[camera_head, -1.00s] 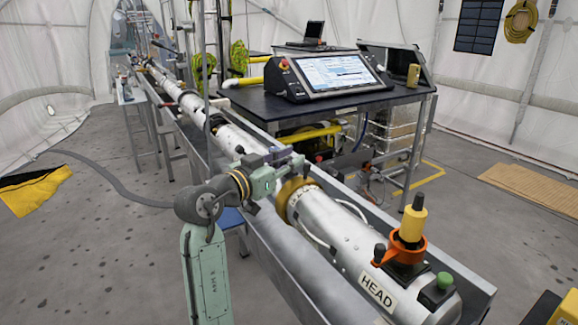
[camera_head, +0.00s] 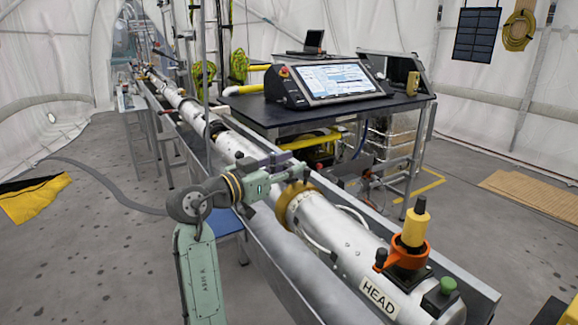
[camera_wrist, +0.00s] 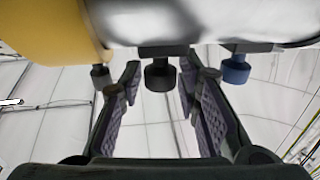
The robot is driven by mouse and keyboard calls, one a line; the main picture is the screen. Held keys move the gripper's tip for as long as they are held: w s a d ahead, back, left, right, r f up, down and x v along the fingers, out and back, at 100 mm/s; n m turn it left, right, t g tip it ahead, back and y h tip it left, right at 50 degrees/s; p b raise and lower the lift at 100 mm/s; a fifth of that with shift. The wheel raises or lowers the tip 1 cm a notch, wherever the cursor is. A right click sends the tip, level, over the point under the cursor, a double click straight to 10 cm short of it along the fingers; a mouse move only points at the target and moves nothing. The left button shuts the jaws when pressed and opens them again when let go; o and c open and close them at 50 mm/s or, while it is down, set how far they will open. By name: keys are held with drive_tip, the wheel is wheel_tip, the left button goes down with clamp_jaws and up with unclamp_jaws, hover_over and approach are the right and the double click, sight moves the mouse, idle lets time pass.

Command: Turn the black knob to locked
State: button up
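A black knob (camera_wrist: 160,75) shows in the wrist view below the white cylinder, between and beyond my finger tips. My gripper (camera_wrist: 163,85) is open, with a purple-padded finger on each side of the knob's line and a visible gap between them. I see no contact with the knob. A dark grey knob (camera_wrist: 101,76) is to its left and a blue knob (camera_wrist: 236,68) to its right. In the head view my gripper (camera_head: 300,173) is at the tube just beyond the gold ring (camera_head: 293,204). The black knob's markings cannot be read.
The long white tube (camera_head: 335,235) lies in a metal trough and ends near the HEAD label (camera_head: 380,298). An orange-and-yellow fitting (camera_head: 413,235) and a green button (camera_head: 447,285) stand on that end. A black table with a console (camera_head: 335,83) stands behind.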

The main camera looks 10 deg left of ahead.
drive_tip(key=v, duration=1.1)
drive_tip(key=shift+s+a, duration=0.25)
drive_tip(key=shift+a, duration=0.05)
